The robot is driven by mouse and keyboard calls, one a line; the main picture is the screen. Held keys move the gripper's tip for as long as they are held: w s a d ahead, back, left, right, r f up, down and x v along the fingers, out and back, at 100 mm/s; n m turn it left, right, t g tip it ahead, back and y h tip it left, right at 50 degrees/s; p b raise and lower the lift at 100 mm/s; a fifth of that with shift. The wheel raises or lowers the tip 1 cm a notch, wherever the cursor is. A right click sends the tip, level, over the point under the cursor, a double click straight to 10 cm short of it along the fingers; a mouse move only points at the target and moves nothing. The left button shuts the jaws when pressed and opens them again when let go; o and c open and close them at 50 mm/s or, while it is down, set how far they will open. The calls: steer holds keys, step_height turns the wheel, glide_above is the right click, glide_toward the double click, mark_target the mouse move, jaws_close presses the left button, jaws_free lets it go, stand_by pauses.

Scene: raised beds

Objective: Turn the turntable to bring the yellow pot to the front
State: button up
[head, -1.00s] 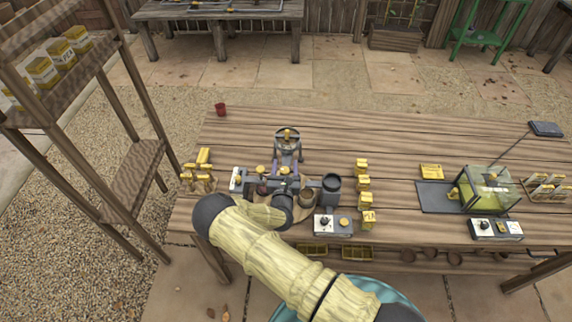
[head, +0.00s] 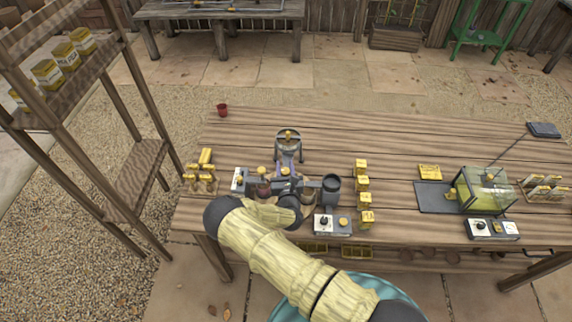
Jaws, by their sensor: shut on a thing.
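My gripper (head: 285,187) is at the turntable assembly near the left front of the wooden table. It is closed on part of the turntable, but the fingers and exact contact are hard to make out. My wrist and forearm cover most of the turntable. A dark red pot (head: 262,188) shows just left of the gripper. No pot can be clearly made out as the yellow one. Small yellow knobs (head: 262,171) top the grey parts behind the gripper.
A round metal device (head: 288,144) stands behind. A glass case (head: 485,190) is at right. The table's middle back is clear.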

steer(key=shift+a+r+n+y+p, duration=0.15)
steer(key=shift+n+y+p, duration=0.35)
steer(key=shift+y, duration=0.4)
steer(key=o, duration=1)
steer(key=shift+w, duration=0.1)
steer(key=shift+c, duration=0.2)
steer(key=shift+s+f+b, duration=0.25)
steer(key=shift+s+b, duration=0.05)
steer(key=shift+s, duration=0.2)
steer(key=b+v, duration=0.4)
steer(key=v, duration=1.2)
steer(key=shift+s+d+r, duration=0.2)
steer(key=shift+d+r, duration=0.05)
